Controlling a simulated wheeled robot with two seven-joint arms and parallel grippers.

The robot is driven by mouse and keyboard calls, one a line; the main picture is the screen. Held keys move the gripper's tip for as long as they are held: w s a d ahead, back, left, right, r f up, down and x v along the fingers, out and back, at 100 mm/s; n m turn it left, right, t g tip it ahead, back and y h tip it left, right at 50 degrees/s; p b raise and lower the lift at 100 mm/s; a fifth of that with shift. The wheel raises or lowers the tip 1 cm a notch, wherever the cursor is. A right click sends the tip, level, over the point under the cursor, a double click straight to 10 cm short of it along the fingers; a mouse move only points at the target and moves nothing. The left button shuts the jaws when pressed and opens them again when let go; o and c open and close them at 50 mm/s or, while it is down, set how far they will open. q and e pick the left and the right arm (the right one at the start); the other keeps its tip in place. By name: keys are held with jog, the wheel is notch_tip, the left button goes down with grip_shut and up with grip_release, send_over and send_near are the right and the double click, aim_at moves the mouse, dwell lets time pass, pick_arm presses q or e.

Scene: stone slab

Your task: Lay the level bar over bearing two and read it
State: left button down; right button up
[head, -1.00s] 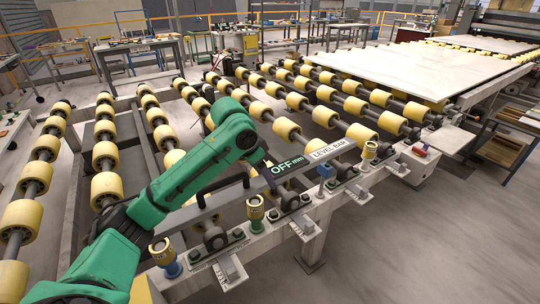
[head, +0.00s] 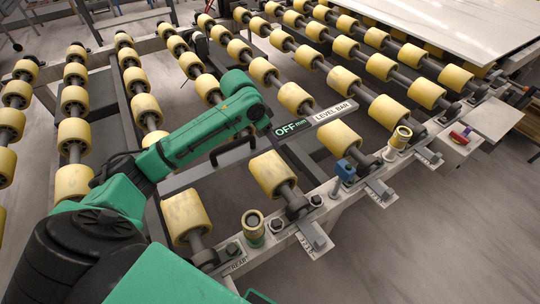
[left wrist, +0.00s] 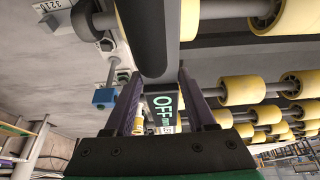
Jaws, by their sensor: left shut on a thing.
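The level bar (head: 320,121) is a long grey bar with a black handle, a white LEVEL BAR label and a dark display reading OFF mm. My left gripper (head: 262,122) is shut on it near the display. The left wrist view shows the bar (left wrist: 151,35) between the two fingers (left wrist: 158,85). The bar appears held above the rollers; contact below cannot be told. Dark bearing blocks sit along the near rail, one with a small plate (head: 236,264) at the left and another (head: 297,206) right of it. Their plate lettering is too small to read surely. My right gripper is out of view.
Yellow rollers (head: 272,172) stand in rows behind the rail. A pale stone slab (head: 470,30) lies at the upper right.

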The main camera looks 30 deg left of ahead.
aim_at(257, 145)
pick_arm(q)
jog(key=f, duration=0.6)
jog(key=shift+w+a, duration=0.1)
jog(key=shift+w, duration=0.25)
notch_tip(257, 145, down, 4)
jog(key=shift+s+r, duration=0.1)
jog(key=shift+s, duration=0.05)
jog(key=shift+c, duration=1.1)
grip_release()
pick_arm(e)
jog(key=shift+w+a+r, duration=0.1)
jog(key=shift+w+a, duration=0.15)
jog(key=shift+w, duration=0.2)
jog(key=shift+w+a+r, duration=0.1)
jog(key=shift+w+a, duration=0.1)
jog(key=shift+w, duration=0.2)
pick_arm(q)
jog(key=shift+r, duration=0.1)
jog(key=v, duration=1.1)
jog(key=shift+s+r, duration=0.15)
jog(key=shift+r, duration=0.15)
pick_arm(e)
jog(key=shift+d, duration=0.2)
